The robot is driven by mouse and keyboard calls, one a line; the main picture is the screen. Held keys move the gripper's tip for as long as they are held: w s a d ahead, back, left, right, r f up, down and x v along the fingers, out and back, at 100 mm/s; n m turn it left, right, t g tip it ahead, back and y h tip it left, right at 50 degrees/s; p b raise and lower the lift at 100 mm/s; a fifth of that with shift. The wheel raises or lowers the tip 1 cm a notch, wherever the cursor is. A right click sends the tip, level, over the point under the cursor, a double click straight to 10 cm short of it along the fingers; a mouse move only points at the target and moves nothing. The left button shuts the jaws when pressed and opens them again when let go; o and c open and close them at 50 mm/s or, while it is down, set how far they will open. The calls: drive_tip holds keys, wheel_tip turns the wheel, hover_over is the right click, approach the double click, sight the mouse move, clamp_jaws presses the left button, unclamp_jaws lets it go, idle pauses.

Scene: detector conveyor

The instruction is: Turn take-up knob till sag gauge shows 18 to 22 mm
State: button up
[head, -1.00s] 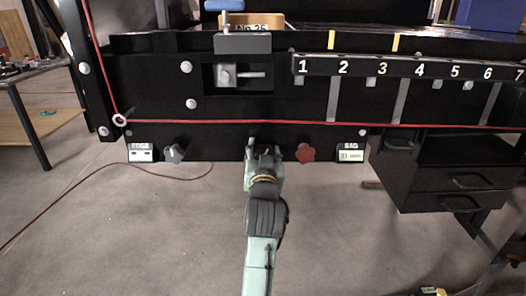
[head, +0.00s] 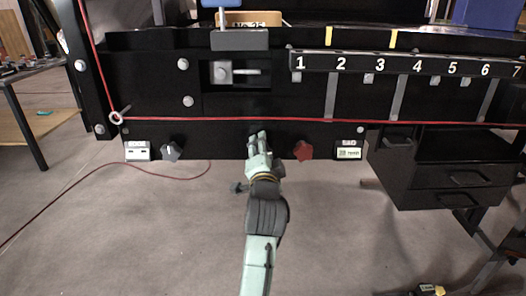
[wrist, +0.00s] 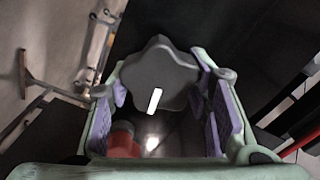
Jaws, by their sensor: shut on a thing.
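My gripper (head: 258,138) is at the lower front panel of the conveyor, between a grey star knob and a red star knob. In the wrist view, a dark star-shaped knob (wrist: 160,75) with a white mark sits between the purple finger pads, and my gripper is shut on it. The white mark is tilted slightly off vertical. In the head view this knob is largely hidden by my gripper. The sag gauge (head: 349,153) is at the panel's right; its small display is lit, but I cannot read a number on it.
The grey knob (head: 171,152) is left of my gripper and the red knob (head: 303,150) close to its right. An edge display (head: 138,151) is at far left. A red cord (head: 230,119) runs along the panel above. Black drawers (head: 455,180) hang at right. Floor below is open.

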drive_tip(key=m, duration=0.3)
drive_tip(key=shift+f+m+b, duration=0.15)
drive_tip(key=shift+m+b, duration=0.25)
drive_tip(key=m+b, duration=0.1)
drive_tip(key=m, duration=0.2)
drive_tip(key=shift+f+m, duration=0.15)
drive_tip(key=shift+m, duration=0.15)
drive_tip(key=m+b, duration=0.1)
drive_tip(key=m, duration=0.2)
drive_tip(key=m+b, duration=0.2)
drive_tip(key=m, duration=0.1)
drive_tip(key=shift+a+f, duration=0.1)
drive_tip(key=shift+f, duration=0.1)
drive_tip(key=m+b, duration=0.1)
drive_tip(key=m, duration=0.3)
drive_tip(key=shift+a+f+b, duration=0.1)
drive_tip(key=shift+b, duration=0.3)
drive_tip(key=m+b, duration=0.2)
drive_tip(key=m, duration=0.1)
drive_tip(key=shift+a+m, duration=0.1)
drive_tip(key=shift+m, duration=0.2)
drive_tip(key=m+b, duration=0.2)
drive_tip(key=m, duration=0.3)
drive_tip(key=shift+a+m, duration=0.15)
drive_tip(key=shift+m, duration=0.15)
